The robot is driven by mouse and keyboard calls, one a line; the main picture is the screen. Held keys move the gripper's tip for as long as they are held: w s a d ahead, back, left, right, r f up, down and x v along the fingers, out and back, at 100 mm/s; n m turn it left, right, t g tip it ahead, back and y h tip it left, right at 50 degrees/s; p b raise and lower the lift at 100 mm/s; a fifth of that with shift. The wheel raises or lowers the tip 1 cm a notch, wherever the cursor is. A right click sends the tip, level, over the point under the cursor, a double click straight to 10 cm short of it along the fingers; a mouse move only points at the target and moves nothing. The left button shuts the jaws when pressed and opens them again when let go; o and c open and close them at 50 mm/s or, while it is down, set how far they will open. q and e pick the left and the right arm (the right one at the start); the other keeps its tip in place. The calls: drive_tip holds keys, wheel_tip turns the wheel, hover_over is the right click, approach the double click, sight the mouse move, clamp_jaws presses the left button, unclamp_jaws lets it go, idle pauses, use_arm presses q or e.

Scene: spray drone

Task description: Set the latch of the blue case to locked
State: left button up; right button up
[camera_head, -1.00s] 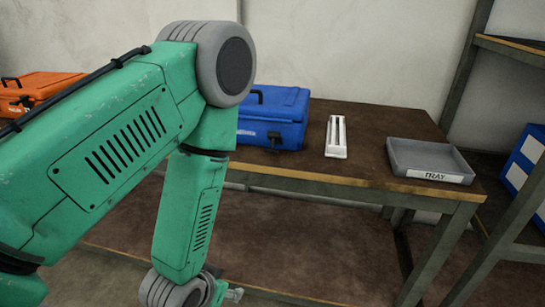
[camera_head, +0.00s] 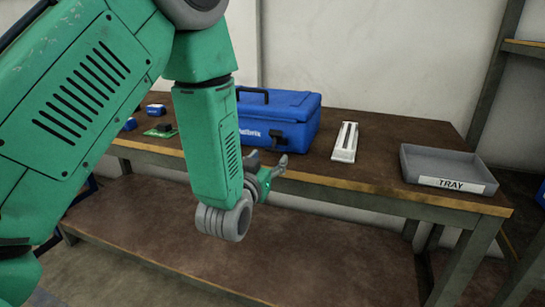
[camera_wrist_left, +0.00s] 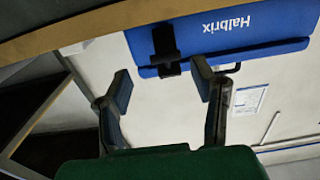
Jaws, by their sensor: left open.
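The blue case (camera_head: 290,115) stands upright on the brown table, its left side partly covered by my left arm in the head view. It also shows in the wrist view (camera_wrist_left: 270,22), with white lettering. A dark latch (camera_wrist_left: 166,48) is on its blue front face in the wrist view; I cannot tell whether it is locked. My left gripper (camera_head: 267,162) is in front of the case near the table's front edge. In the wrist view its two spread fingers (camera_wrist_left: 163,80) are empty and apart from the latch, which appears beyond the gap between them.
A narrow white holder (camera_head: 345,142) and a grey tray (camera_head: 449,169) labelled TRAY are to the right of the case. Small blue items (camera_head: 155,110) and a green board (camera_head: 160,133) lie at left. The table's wooden front edge (camera_head: 370,185) runs below the gripper.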

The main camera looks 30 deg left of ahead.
sight(273, 148)
use_arm(q)
drive_tip(key=w+a, duration=0.2)
drive_tip(key=w, duration=0.1)
drive_tip(key=w+a, duration=0.1)
drive_tip(key=w, duration=0.1)
drive_tip(key=shift+a+f+b, duration=0.15)
drive_tip(key=shift+f+b, duration=0.15)
drive_tip(key=shift+f, duration=0.05)
drive_tip(key=shift+s+d+r, duration=0.1)
drive_tip(key=shift+d+r, duration=0.05)
drive_tip(key=shift+d, duration=0.2)
drive_tip(key=shift+d+r, duration=0.25)
drive_tip(key=shift+d, duration=0.6)
clamp_jaws()
drive_tip(key=shift+s+a+f, duration=0.15)
drive_tip(key=shift+a, duration=0.3)
drive_tip(key=shift+d, duration=0.1)
